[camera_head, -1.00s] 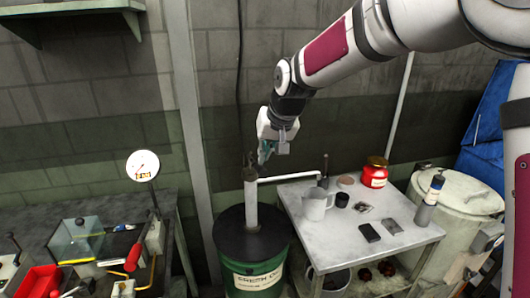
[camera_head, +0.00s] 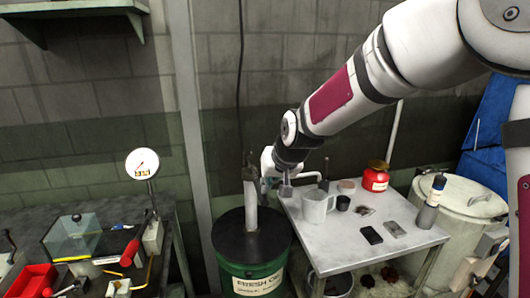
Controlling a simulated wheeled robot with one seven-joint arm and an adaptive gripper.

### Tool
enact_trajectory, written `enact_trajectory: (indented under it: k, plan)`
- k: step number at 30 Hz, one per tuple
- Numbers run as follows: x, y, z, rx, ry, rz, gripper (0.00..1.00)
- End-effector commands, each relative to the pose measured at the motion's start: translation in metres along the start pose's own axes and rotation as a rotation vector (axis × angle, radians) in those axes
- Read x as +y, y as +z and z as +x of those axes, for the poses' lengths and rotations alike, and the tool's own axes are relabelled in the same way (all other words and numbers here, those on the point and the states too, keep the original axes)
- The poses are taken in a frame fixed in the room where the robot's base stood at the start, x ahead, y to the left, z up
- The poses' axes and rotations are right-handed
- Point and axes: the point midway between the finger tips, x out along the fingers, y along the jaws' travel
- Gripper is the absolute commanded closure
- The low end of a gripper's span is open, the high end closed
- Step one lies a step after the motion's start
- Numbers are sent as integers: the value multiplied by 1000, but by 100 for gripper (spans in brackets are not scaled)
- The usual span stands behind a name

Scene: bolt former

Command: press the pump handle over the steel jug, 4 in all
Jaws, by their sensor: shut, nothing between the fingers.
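The pump's pale upright body (camera_head: 251,205) stands on a green oil drum (camera_head: 246,270) with a dark lid. The dark pump handle (camera_head: 250,160) shows at its top. The white spout (camera_head: 305,176) runs right toward the steel jug (camera_head: 318,207), which stands upright on the grey table. My gripper (camera_head: 267,182) is shut and empty, just right of the pump top and in front of the spout's start. Whether it touches the handle or the pump cannot be told. What is inside the jug is not visible.
A pressure gauge (camera_head: 142,164) stands at the left bench. A pale barrel (camera_head: 465,205) stands at right.

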Motion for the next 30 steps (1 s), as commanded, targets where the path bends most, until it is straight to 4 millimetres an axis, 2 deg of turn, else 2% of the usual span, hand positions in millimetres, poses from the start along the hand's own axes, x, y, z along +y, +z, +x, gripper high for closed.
enact_trajectory:
  k: [3, 10, 26, 30]
  plan:
    - [3, 12, 14, -11, 0, -1, 100]
    - [6, 21, 26, -11, 0, 0, 100]
    - [8, 26, 30, -19, 1, 1, 100]
    - [6, 24, 25, -19, 2, 1, 100]
